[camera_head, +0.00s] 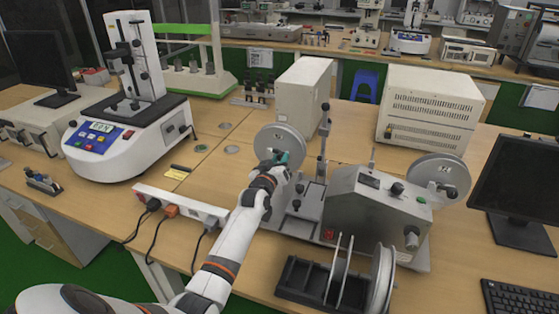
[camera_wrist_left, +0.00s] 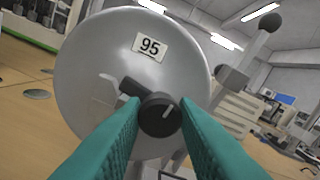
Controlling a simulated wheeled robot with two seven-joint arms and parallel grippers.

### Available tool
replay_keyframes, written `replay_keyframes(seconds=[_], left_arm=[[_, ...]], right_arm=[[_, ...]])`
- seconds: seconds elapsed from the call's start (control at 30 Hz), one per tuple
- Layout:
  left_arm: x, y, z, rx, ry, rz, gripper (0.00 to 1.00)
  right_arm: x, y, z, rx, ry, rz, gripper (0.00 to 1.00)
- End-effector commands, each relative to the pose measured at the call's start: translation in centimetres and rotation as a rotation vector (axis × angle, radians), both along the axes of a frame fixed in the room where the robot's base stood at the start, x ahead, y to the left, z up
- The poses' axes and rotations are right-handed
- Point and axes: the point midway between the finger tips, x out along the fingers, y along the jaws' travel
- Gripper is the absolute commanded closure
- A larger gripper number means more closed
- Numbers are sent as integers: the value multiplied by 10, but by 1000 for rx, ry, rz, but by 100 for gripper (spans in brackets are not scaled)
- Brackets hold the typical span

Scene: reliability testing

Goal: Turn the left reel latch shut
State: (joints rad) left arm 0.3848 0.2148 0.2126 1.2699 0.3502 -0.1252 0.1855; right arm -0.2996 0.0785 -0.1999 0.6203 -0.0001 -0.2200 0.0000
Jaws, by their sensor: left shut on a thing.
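In the left wrist view the reel (camera_wrist_left: 95,65) fills much of the picture and carries a label reading 95. My left gripper (camera_head: 284,157) is at the reel's face. In the left wrist view its teal fingers (camera_wrist_left: 159,112) are shut on the latch, one on each side. The latch is hidden in the head view. My right gripper is not in view.
A second reel (camera_head: 440,179) is on the machine's right side. A black holder with spools (camera_head: 336,277) stands at the front edge. A power strip (camera_head: 180,205) with cables lies left of my arm. A test stand (camera_head: 131,137) stands further left.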

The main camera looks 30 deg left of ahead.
Motion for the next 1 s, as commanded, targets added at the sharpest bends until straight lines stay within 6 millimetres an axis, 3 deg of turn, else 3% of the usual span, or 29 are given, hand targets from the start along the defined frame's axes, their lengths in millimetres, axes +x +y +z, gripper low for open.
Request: replay_keyframes(seconds=[0.63, 0.67, 0.77, 0.8, 1.0], left_arm=[[0, 0, -2, -52, -9, 0, 96], [0, 0, -2, -52, -9, 0, 72], [0, 0, -1, -52, -9, 0, 55], [0, 0, -1, -52, -10, 0, 51], [0, 0, -1, -52, -12, 0, 51]], right_arm=[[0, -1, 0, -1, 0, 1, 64], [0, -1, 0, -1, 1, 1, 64], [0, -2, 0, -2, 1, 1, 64], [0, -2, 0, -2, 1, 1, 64], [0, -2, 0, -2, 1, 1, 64]])
